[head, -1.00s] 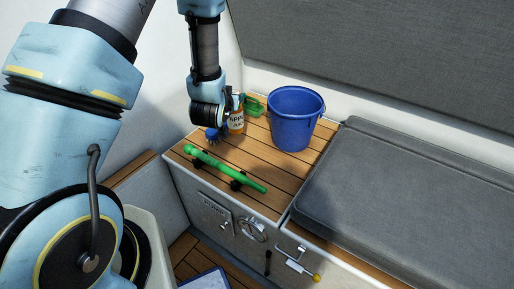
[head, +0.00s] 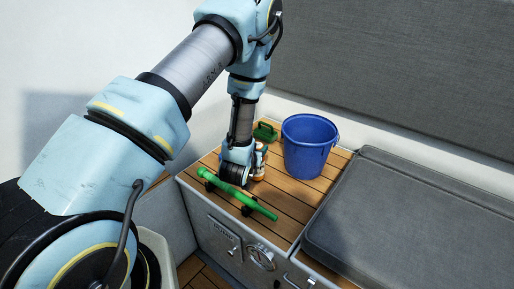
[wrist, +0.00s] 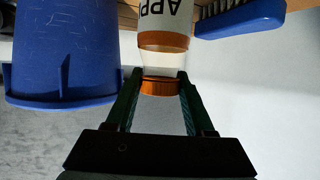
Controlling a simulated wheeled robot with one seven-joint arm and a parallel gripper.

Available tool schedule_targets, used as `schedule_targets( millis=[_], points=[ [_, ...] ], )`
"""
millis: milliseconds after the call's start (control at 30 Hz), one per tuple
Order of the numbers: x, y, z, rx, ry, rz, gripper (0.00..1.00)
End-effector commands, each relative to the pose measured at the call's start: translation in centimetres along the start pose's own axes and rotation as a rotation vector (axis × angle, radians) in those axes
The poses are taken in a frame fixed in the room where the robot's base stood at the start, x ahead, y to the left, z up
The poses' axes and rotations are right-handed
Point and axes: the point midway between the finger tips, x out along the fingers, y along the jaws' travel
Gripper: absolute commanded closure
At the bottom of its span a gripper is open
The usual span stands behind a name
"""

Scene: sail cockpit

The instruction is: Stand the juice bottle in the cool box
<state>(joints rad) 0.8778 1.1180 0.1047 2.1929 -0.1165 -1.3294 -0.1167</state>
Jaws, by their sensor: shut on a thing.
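The juice bottle shows in the wrist view (wrist: 163,58) with a white label reading "APP", a clear lower band and an orange cap. It is upside down in that picture, and its base is cut off. My gripper (wrist: 161,88) is shut on the bottle at its cap end, with a dark green finger on each side. In the head view the bottle (head: 261,154) is mostly hidden behind my wrist, over the slatted wooden top. I cannot tell whether it touches the wood. I cannot make out the cool box in either view now.
A blue bucket (head: 310,148) stands right of the bottle. A green rod-like thing (head: 240,193) lies in front of it, and a small green item (head: 265,132) is behind. A blue brush (wrist: 240,15) is close by in the wrist view. A grey cushion (head: 415,215) lies to the right.

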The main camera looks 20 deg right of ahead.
Motion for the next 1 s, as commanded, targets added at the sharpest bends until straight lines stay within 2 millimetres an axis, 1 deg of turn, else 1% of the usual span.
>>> schedule_targets(
  millis=[233,400,433,667,900,1000],
  points=[
    [0.05,0.00,0.02,-0.001,0.002,0.000,1.00],
    [0.26,-0.01,0.54,-0.001,0.002,0.000,1.00],
    [0.19,-0.01,0.43,-0.001,0.000,0.000,0.43],
    [0.17,-0.01,0.39,-0.001,0.000,0.000,0.17],
    [0.16,0.00,0.35,-0.001,0.000,0.000,0.17],
    [-0.01,0.00,-0.05,0.000,0.000,0.000,0.17]
  ],
)
